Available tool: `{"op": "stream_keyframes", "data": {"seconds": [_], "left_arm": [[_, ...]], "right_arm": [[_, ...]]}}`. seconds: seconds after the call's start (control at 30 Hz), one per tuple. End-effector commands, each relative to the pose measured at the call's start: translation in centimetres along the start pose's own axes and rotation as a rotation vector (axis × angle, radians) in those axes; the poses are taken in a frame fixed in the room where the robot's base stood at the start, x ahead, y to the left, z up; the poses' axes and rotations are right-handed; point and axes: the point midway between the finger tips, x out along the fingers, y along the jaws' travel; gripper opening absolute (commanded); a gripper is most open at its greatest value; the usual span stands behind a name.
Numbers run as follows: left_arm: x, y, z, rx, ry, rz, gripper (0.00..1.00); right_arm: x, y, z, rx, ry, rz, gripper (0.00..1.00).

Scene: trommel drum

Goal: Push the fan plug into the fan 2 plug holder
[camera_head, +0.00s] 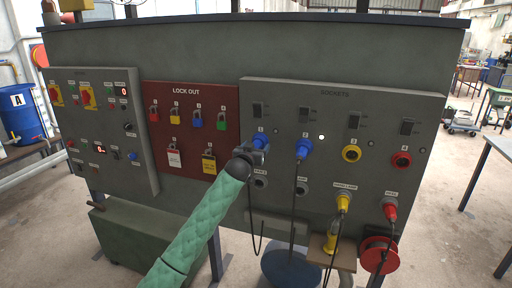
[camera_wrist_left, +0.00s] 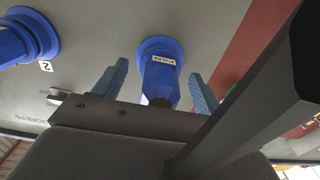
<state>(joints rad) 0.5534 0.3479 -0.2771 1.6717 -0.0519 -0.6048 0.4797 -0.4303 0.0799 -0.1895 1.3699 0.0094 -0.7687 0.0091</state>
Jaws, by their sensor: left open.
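The blue fan plug (camera_wrist_left: 160,78), with a FAN label upside down, sits against a round blue socket on the panel in the left wrist view. In the head view the fan plug (camera_head: 261,138) shows just above my left gripper (camera_head: 254,150). My left gripper (camera_wrist_left: 159,70) is open, with one blue finger on each side of the plug and visible gaps between. The round grey holder below it (camera_head: 260,183) seems empty; its label is too small to read surely. My right gripper is not in view.
A second blue plug (camera_head: 304,148) with a hanging cable is to the right, above another grey holder (camera_head: 302,188). Yellow (camera_head: 343,203) and red (camera_head: 390,210) plugs hang farther right. The red lockout board (camera_head: 190,125) is to the left.

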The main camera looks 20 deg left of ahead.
Motion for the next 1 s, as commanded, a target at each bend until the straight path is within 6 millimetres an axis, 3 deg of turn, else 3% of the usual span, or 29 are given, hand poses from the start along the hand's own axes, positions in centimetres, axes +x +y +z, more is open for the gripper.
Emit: {"op": "stream_keyframes", "data": {"seconds": [0.53, 0.87, 1.0], "left_arm": [[0.0, 0.0, 0.0, 0.0, 0.0, 0.0, 0.69], [0.0, 0.0, 0.0, 0.0, 0.0, 0.0, 0.04], [-0.1, 0.0, -0.1, 0.0, 0.001, 0.0, 0.01]], "right_arm": [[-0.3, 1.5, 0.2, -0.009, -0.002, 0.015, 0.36], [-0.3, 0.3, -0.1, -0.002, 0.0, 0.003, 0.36], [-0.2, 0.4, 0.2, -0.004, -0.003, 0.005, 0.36]]}}
